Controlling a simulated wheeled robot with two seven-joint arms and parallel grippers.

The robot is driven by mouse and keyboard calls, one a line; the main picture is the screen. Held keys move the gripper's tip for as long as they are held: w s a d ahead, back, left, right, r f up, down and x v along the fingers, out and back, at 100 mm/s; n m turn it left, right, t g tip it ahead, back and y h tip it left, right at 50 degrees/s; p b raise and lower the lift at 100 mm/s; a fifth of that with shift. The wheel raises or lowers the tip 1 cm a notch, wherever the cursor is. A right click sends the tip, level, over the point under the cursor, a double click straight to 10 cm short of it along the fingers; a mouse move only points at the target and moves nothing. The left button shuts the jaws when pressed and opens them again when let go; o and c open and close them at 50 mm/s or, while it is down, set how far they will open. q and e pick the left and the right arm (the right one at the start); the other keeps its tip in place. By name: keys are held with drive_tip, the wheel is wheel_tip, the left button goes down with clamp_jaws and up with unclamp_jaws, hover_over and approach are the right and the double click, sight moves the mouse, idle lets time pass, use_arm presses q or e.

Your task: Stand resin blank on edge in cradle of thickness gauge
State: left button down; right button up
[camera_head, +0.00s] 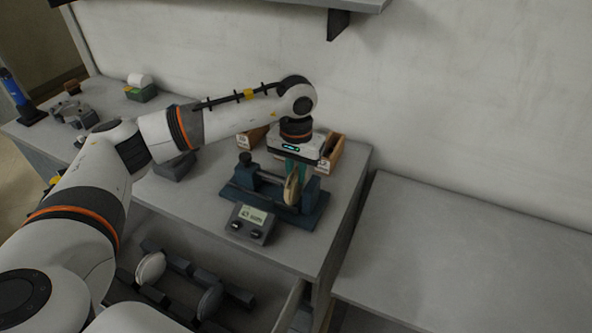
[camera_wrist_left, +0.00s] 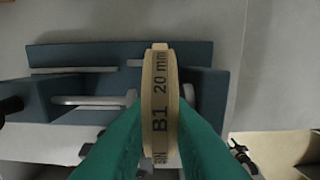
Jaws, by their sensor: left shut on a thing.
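A round, tan resin blank (camera_head: 292,187) is held on edge in my left gripper (camera_head: 295,172) over the thickness gauge. In the left wrist view the blank (camera_wrist_left: 160,100) shows its edge, marked "B1 20 mm", between the green fingers of the left gripper (camera_wrist_left: 160,140). The thickness gauge (camera_head: 240,194) is a dark blue stand with a post, a metal rod and a right block. The blank is between post and block, close to the block. Its lower edge is near the base; I cannot tell whether it touches the cradle. My right gripper is out of view.
A grey readout box (camera_head: 250,224) stands in front of the gauge. Cardboard bins (camera_head: 331,152) stand behind it. Below the worktop, an open drawer holds a rack with pale discs (camera_head: 151,268). A lower grey table (camera_head: 470,250) at right is bare.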

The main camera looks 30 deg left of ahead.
use_arm(q)
drive_tip(key=c, duration=1.3)
unclamp_jaws()
drive_tip(key=shift+o, duration=0.2)
wheel_tip(320, 180, up, 12)
drive_tip(key=b, duration=0.1)
drive_tip(key=shift+b, duration=0.4)
